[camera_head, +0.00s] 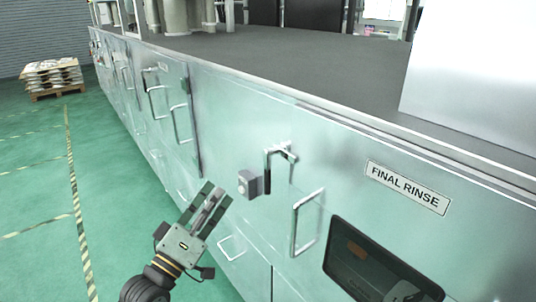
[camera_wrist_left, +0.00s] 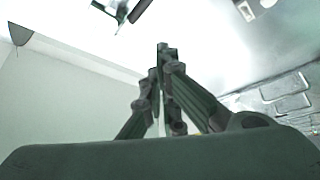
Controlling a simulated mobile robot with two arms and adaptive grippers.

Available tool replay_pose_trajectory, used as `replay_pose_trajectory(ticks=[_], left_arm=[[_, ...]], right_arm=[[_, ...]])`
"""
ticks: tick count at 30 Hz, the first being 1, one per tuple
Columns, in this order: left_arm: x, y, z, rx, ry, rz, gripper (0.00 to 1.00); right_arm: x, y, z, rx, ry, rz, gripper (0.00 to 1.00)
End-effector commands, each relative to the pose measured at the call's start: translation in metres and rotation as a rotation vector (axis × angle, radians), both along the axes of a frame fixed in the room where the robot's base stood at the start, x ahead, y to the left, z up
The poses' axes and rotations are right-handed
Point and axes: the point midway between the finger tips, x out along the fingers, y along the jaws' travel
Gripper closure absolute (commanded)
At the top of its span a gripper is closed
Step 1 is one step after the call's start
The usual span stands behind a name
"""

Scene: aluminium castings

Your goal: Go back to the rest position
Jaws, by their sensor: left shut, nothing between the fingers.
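My left gripper (camera_head: 212,202) is in the lower middle of the head view, pointing up and to the right in front of the steel cabinet (camera_head: 235,115). It is shut and empty, as the left wrist view (camera_wrist_left: 163,50) also shows, with its fingertips together. A small grey box (camera_head: 250,184) on the cabinet face shows just right of the fingertips. Whether they touch it is hard to tell, but a gap shows in the picture. My right gripper is not in view.
The cabinet front carries a latch-like handle (camera_head: 281,157), a bar handle (camera_head: 306,222), a dark window (camera_head: 380,262) and a FINAL RINSE label (camera_head: 407,187). Green floor (camera_head: 35,200) with striped tape lies free at left. A loaded pallet (camera_head: 53,78) stands far back.

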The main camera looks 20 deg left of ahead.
Motion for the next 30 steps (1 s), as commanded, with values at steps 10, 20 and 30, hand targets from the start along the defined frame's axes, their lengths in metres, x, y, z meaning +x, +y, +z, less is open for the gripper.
replay_pose_trajectory(ticks=[10,20,30], left_arm=[[0.021,0.025,-0.138,0.161,0.23,0.116,1.0],[-0.03,0.043,-0.386,0.499,0.661,0.168,1.0],[-0.186,0.026,-0.593,0.852,1.073,-0.002,1.0]], right_arm=[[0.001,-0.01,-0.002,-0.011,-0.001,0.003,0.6],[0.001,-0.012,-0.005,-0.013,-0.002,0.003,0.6],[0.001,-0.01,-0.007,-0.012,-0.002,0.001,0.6]])
